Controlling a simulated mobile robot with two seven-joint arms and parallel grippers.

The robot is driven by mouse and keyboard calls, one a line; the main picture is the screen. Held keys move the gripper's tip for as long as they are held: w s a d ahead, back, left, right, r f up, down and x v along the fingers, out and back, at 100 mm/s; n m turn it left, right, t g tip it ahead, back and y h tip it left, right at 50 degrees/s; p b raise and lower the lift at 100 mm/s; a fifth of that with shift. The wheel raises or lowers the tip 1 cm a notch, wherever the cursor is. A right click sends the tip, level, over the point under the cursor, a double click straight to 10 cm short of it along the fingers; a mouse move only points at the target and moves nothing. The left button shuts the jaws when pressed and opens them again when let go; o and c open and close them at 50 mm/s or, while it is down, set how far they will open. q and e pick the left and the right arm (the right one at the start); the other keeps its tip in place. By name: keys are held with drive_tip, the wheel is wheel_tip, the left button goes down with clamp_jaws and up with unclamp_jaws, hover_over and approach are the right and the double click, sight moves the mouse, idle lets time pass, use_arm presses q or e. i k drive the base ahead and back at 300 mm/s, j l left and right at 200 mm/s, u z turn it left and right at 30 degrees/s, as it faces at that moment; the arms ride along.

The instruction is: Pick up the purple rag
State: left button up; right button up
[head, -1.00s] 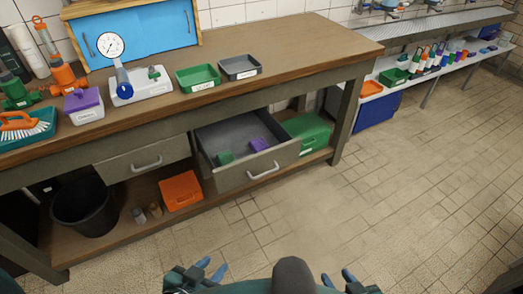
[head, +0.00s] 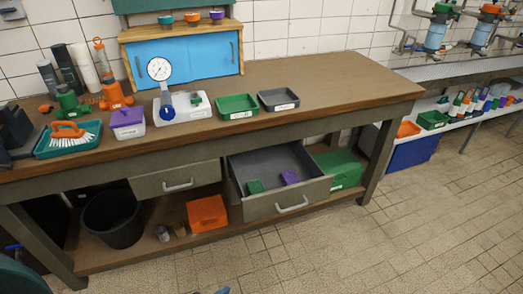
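Only a blue fingertip, seemingly of my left gripper (head: 222,291), shows at the bottom edge, well in front of the drawer and apart from the rag. Its opening is hidden. My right gripper is out of view.
The wooden bench top (head: 330,85) holds a green tray (head: 237,106), a dark grey tray (head: 279,99), a pressure gauge (head: 159,69) and a purple-lidded box (head: 127,118). A black bucket (head: 112,218) and orange box (head: 207,213) stand on the lower shelf. The tiled floor (head: 400,230) at right is clear.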

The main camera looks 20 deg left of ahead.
sight(289, 178)
drive_tip(key=i+l+z, duration=0.1)
drive_tip(key=i+z, duration=0.15)
drive_tip(key=i, duration=0.25)
drive_tip(key=i+z, duration=0.25)
drive_tip(key=i, duration=0.25)
